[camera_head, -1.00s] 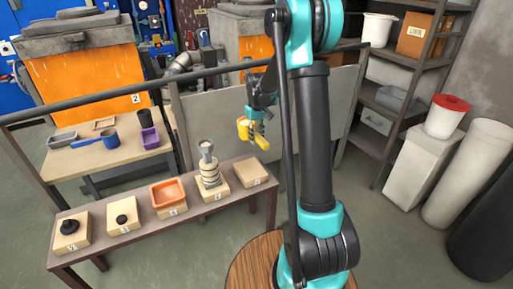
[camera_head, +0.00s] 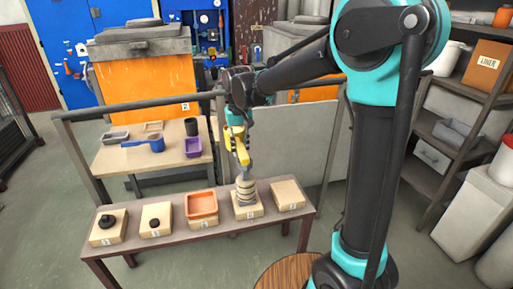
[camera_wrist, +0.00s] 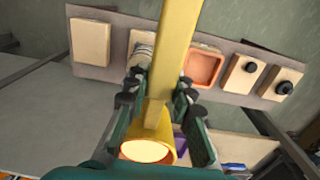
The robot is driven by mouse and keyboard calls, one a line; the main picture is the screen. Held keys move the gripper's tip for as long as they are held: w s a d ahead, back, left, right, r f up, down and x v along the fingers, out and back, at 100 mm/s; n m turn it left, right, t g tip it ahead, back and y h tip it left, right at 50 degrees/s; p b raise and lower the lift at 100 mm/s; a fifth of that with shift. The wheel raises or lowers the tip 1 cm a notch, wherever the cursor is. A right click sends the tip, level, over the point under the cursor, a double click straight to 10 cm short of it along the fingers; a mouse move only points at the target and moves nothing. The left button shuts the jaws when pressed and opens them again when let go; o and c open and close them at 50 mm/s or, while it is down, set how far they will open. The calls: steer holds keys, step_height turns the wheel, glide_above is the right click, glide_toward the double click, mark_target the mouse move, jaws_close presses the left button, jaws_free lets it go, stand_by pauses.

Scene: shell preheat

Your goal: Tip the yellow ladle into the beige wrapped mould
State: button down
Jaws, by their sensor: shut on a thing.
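My gripper (camera_head: 237,130) is shut on the yellow ladle (camera_head: 243,154) above the bench. The ladle's long handle slants down toward the beige wrapped mould (camera_head: 246,191), a ringed upright body on a numbered block. The mould's upper part is hidden behind the ladle in the head view. In the wrist view, the fingers (camera_wrist: 158,103) grip the ladle (camera_wrist: 171,60) near its cup, whose inside is bright and pale. The mould (camera_wrist: 143,55) shows partly there, left of the handle. I see nothing pouring.
On the bench (camera_head: 180,238), an orange tray (camera_head: 202,205) stands left of the mould, with two blocks carrying dark pieces further left. An empty block (camera_head: 288,194) is on the right. Behind a rail, a table holds a blue ladle (camera_head: 155,144) and a purple container (camera_head: 193,147).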

steer(key=shift+s+a+r, duration=0.15)
steer(key=shift+s+a, duration=0.15)
steer(key=shift+a, duration=0.1)
steer(key=shift+s+a+f+g+y, duration=0.1)
steer(key=shift+f+g+y, duration=0.1)
steer(key=shift+f+y, duration=0.5)
steer(key=shift+w+a+f+g+y, duration=0.1)
steer(key=shift+f+g+y, duration=0.1)
steer(key=shift+f+y, duration=0.55)
steer(key=shift+s+a+f+g+y, duration=0.1)
steer(key=shift+f+g+y, duration=0.1)
steer(key=shift+f+y, duration=0.5)
steer(key=shift+y, duration=0.25)
steer(key=shift+f+g+y, duration=0.1)
steer(key=shift+g+y, duration=0.4)
steer(key=shift+y, duration=0.9)
stand_by(1.3)
steer(key=shift+d+g+y, duration=0.25)
steer(key=shift+g+y, duration=0.15)
steer(key=shift+y, duration=1)
stand_by(1.1)
